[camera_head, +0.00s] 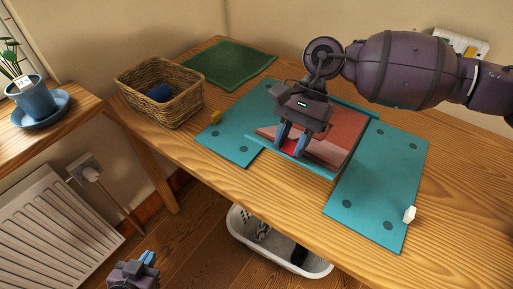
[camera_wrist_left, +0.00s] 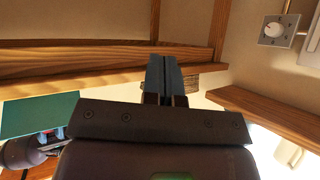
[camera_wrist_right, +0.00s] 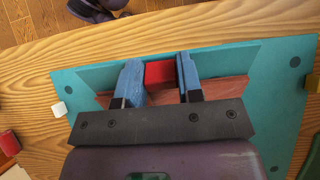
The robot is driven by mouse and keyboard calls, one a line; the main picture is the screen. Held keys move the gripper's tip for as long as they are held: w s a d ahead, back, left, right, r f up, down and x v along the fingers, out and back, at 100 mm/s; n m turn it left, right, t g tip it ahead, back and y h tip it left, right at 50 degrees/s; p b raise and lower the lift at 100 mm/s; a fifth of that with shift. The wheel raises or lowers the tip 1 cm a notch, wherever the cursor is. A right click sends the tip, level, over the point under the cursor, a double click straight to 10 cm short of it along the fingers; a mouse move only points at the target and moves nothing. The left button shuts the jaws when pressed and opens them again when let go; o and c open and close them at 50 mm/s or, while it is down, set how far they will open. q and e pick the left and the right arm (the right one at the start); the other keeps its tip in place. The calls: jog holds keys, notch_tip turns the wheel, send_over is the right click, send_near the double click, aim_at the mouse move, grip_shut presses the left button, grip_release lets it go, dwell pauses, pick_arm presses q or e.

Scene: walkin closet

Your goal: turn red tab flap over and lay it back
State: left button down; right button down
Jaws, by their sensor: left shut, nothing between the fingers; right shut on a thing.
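A teal folder-like board lies on the wooden table, with a left panel (camera_head: 232,145) and a right panel (camera_head: 380,185). Between them is a reddish-brown flap (camera_head: 345,125). My right gripper (camera_head: 291,148) is over the near side of this middle part, shut on the red tab. In the right wrist view the red tab (camera_wrist_right: 160,73) shows between the two blue fingers, above the reddish-brown flap (camera_wrist_right: 222,88). The gripper hides part of the flap; I cannot tell its exact tilt. My left gripper (camera_head: 148,258) is shut and empty, low in front of the table; its closed fingers show in the left wrist view (camera_wrist_left: 162,75).
A yellow tab (camera_head: 215,117) and a white tab (camera_head: 409,214) sit on the side panels. A wicker basket (camera_head: 160,95) with a blue thing and a green mat (camera_head: 230,64) are at the back left. A white laundry basket (camera_head: 270,255) stands below the table's front edge.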

pick_arm(q)
jog(key=w+d+r+t+h, duration=0.1)
jog(key=w+d+r+h, duration=0.45)
jog(key=d, duration=0.35)
jog(key=n+t+h, duration=0.3)
jog(key=n+h, duration=0.2)
jog(key=n, duration=2.6)
send_near(257, 141)
jog(key=shift+f, duration=2.2)
jog(key=x, duration=0.3)
jog(key=r+x, duration=0.1)
jog(key=x, duration=0.2)
jog(key=shift+w+a+r, duration=0.1)
jog(key=shift+a+r, duration=0.05)
jog(key=shift+w+d+r, duration=0.15)
jog(key=shift+w+r, duration=0.15)
jog(key=shift+r, duration=0.2)
jog(key=shift+w+d+r, duration=0.2)
jog(key=shift+w+r, duration=0.1)
jog(key=shift+r, duration=0.2)
